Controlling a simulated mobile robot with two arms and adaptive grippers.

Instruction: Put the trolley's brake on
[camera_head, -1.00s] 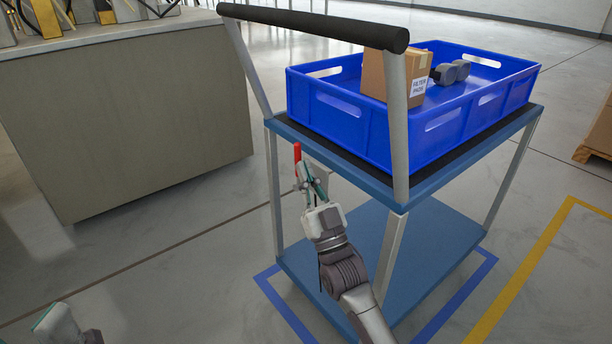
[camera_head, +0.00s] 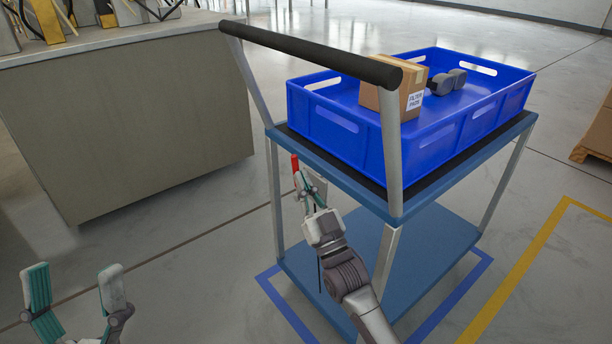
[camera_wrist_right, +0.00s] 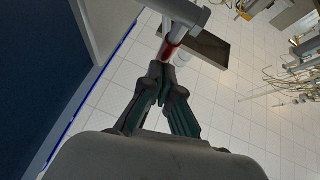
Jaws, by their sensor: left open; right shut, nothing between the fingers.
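The trolley (camera_head: 352,182) has blue decks, grey posts and a black push handle (camera_head: 310,54). A red-gripped lever (camera_head: 295,162), which looks like the brake lever, stands roughly upright below the handle, beside the upper deck's left end. My right gripper (camera_head: 301,178) is shut and empty just below the red grip. In the right wrist view, the red grip (camera_wrist_right: 169,49) lies right beyond the closed fingertips (camera_wrist_right: 163,70); I cannot tell if they touch. My left gripper (camera_head: 72,272) is open and empty at the lower left, well away from the trolley.
A blue crate (camera_head: 430,143) on the upper deck holds a cardboard box (camera_head: 413,88) and grey round parts (camera_head: 447,81). A grey-green cabinet (camera_head: 130,115) stands at left. Blue floor lines (camera_head: 290,315) border the trolley. Floor between cabinet and trolley is clear.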

